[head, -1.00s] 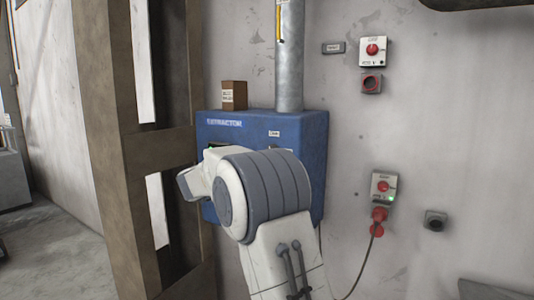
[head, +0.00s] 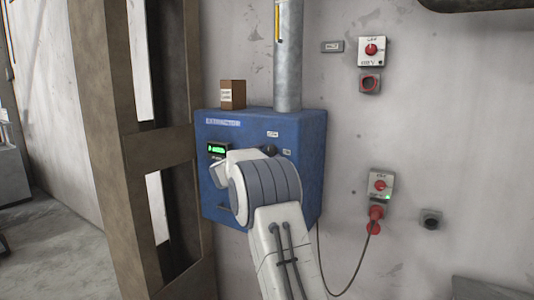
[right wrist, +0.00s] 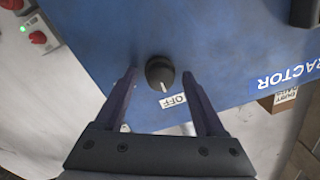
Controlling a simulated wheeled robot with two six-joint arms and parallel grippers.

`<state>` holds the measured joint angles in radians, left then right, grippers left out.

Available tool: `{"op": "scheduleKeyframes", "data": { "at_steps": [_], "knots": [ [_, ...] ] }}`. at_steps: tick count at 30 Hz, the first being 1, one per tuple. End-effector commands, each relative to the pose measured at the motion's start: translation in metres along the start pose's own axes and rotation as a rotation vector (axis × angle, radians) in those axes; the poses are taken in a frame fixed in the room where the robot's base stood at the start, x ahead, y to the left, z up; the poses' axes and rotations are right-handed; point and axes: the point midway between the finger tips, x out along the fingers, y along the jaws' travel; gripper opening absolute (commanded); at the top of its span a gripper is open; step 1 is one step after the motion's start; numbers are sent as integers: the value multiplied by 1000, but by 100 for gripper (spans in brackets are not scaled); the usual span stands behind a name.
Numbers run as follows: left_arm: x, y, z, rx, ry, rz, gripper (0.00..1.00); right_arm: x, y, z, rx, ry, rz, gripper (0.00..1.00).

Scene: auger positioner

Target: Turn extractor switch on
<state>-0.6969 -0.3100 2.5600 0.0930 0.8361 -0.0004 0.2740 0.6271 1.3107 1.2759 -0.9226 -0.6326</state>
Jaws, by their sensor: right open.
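The extractor (head: 308,185) is a blue box on the wall in the head view. Its switch is a black round knob (head: 269,150) on the upper right of the front, with a small label above it and another to its right. In the right wrist view the knob (right wrist: 160,72) has a white mark pointing at the "OFF" label (right wrist: 172,100). My right gripper (right wrist: 160,77) is open, one finger on each side of the knob, with gaps visible; whether it touches cannot be told. In the head view my right arm hides its fingers. My left gripper is not in view.
A lit green display (head: 217,149) is on the box's left. A small brown box (head: 232,95) and a grey pipe (head: 289,55) stand on top. A brown steel column (head: 115,150) is at left. Red-switched wall boxes (head: 372,50) (head: 380,186) and a cable are at right.

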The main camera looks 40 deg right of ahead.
Motion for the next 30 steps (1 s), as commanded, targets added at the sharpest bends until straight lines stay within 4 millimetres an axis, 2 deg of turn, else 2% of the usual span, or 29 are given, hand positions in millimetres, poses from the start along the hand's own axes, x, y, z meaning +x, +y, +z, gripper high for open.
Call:
{"op": "scheduleKeyframes", "data": {
  "at_steps": [1, 5, 6, 7, 20, 30],
  "knots": [
    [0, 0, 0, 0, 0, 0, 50, 0, 0, 0, 0, 0, 0, 72],
    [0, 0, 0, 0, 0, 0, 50, 0, 0, 0, 0, 0, 0, 22],
    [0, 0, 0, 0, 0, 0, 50, 0, 0, 0, 0, 0, 0, 7],
    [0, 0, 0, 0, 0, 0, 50, 0, 0, 0, 0, 0, 0, 0],
    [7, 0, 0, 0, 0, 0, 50, -1, 0, 1, 78, 3, -3, 0],
    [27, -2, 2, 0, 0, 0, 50, -1, 1, 2, 349, 13, -8, 0]
  ]
}}
